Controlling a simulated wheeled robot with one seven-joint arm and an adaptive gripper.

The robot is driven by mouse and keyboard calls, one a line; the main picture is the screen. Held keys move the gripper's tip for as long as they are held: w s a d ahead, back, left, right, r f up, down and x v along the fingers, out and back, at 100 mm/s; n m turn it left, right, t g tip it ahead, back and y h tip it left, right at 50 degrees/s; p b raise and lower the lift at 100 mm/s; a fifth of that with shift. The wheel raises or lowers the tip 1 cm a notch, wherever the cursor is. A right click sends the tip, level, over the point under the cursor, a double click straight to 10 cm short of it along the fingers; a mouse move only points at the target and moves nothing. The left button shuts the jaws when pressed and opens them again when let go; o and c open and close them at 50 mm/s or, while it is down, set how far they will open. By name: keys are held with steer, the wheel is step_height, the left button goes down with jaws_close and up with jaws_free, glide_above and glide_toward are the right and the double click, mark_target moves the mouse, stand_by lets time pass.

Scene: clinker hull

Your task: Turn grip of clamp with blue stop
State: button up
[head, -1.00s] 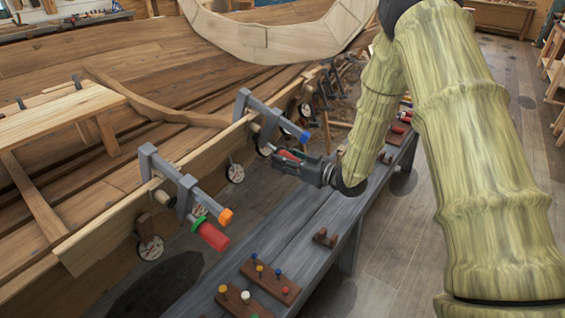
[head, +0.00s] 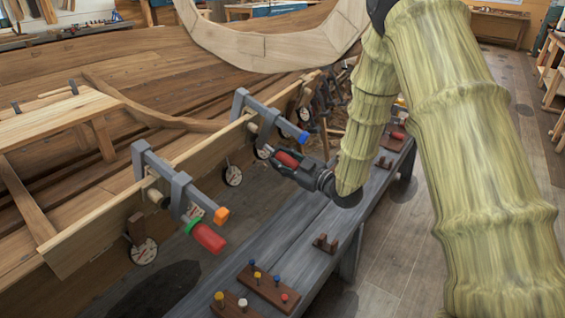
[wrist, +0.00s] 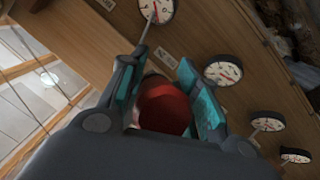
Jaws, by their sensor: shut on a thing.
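The clamp with the blue stop (head: 304,137) is fixed over the hull's plank edge; its grey bar (head: 268,115) runs out toward the bench. My gripper (head: 283,160) is shut on this clamp's red grip (head: 288,158), below the blue stop. In the wrist view the red grip (wrist: 165,108) sits between the two teal-padded fingers. The far part of the grip and the screw are mostly hidden by my fingers. A second clamp with an orange stop (head: 221,215) and a red grip (head: 208,238) with a green collar stands nearer, at the left.
A grey bench (head: 300,235) runs alongside the hull, with wooden peg blocks (head: 268,287) and a small brown block (head: 326,243) on it. Dial gauges (head: 233,175) hang along the plank; several (wrist: 223,73) show close in the wrist view.

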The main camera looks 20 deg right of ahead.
steer(key=o, duration=1)
steer(key=v, duration=1.2)
